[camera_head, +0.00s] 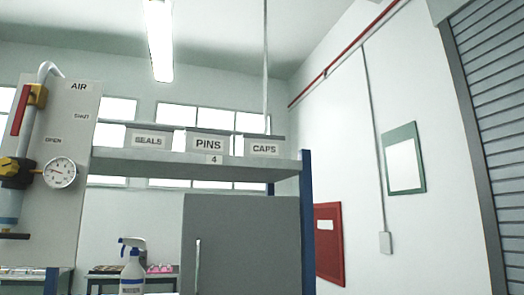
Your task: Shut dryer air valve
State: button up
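A light grey panel marked AIR (84,180) stands at the left edge. On it is an air valve with a yellow body (38,95) and a red lever (20,110). The lever points down, roughly along the pipe, on the side of the OPEN label. The SHUT label (82,118) is to the right and higher. A white pipe (50,70) enters the valve from above. A round gauge (60,173) and a yellow and black regulator (15,170) sit below the valve. My gripper is not in view.
A shelf (200,163) right of the panel holds bins labelled SEALS (149,141), PINS (208,144) and CAPS (264,148). Below are a grey cabinet (245,240) and a spray bottle (132,270). A blue post (307,220) bounds the shelf. Space before the panel looks clear.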

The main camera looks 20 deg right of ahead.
aim_at(27, 90)
jog(key=j+z, duration=0.1)
jog(key=j, duration=0.35)
jog(key=k+j, duration=0.1)
jog(key=j, duration=0.35)
jog(key=k+j+z, duration=0.15)
jog(key=j, duration=0.7)
jog(key=k+j+z, duration=0.15)
jog(key=j, duration=0.3)
